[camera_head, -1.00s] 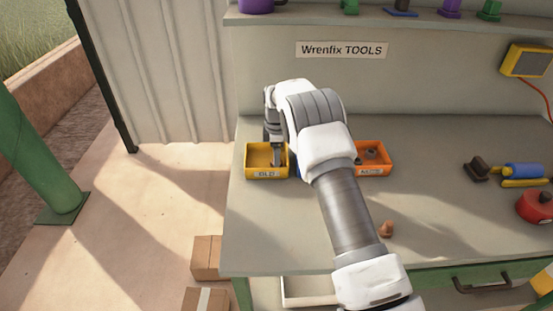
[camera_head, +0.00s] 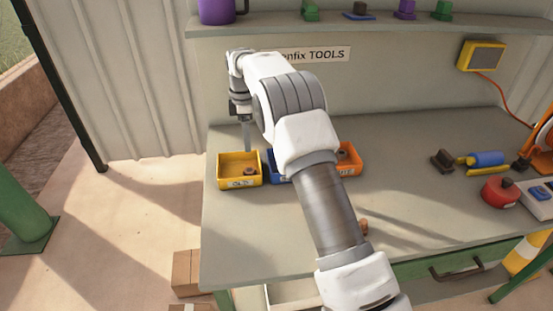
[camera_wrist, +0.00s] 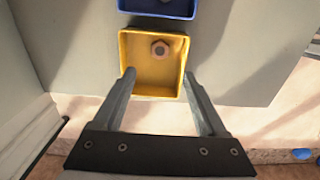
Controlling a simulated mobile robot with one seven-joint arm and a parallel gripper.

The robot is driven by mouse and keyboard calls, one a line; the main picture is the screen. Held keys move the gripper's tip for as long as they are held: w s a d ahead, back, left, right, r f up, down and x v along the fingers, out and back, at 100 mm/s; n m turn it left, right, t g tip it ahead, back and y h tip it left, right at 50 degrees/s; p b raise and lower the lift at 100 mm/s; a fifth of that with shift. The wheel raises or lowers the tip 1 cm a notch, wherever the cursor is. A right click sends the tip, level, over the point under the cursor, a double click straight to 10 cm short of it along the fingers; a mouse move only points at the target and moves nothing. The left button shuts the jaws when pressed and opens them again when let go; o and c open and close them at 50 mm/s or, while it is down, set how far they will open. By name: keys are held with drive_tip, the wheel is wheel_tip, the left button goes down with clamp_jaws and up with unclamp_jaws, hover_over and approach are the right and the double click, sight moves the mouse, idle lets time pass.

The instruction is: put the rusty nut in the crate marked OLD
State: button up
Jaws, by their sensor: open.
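The yellow crate marked OLD (camera_head: 223,172) stands at the left end of the bench. A brownish nut (camera_head: 249,171) lies on its floor. In the wrist view the nut (camera_wrist: 160,48) shows as a hexagon with a central hole, near the end of the yellow crate (camera_wrist: 124,62) beside the blue crate. My gripper (camera_head: 247,148) is above the crate, pointing down, clear of the nut. In the wrist view my gripper (camera_wrist: 158,74) has its fingers wide apart with nothing between them.
A blue crate (camera_head: 273,170) stands beside the yellow one, mostly hidden by my arm. An orange crate (camera_head: 352,160) holding something stands further right. A small brown item (camera_head: 364,227) lies near my forearm. Tools lie at the right; the bench between is clear.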

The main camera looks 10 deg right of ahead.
drive_tip(key=s+d+r+m+t, duration=0.1)
drive_tip(key=s+d+r+m, duration=0.3)
drive_tip(key=s+r, duration=0.5)
drive_tip(key=s+d+r+m+t, duration=0.2)
drive_tip(key=s+d+r+m, duration=0.25)
drive_tip(key=s+r, duration=0.45)
drive_tip(key=s+d+f+m+t, duration=0.1)
drive_tip(key=s+m, duration=0.3)
drive_tip(key=s, duration=0.7)
drive_tip(key=s+d+m+t, duration=0.1)
drive_tip(key=s+m, duration=0.4)
drive_tip(key=s, duration=0.7)
drive_tip(key=shift+d+f+t, duration=0.3)
drive_tip(key=shift+d+f, duration=0.1)
drive_tip(key=shift+d, duration=0.45)
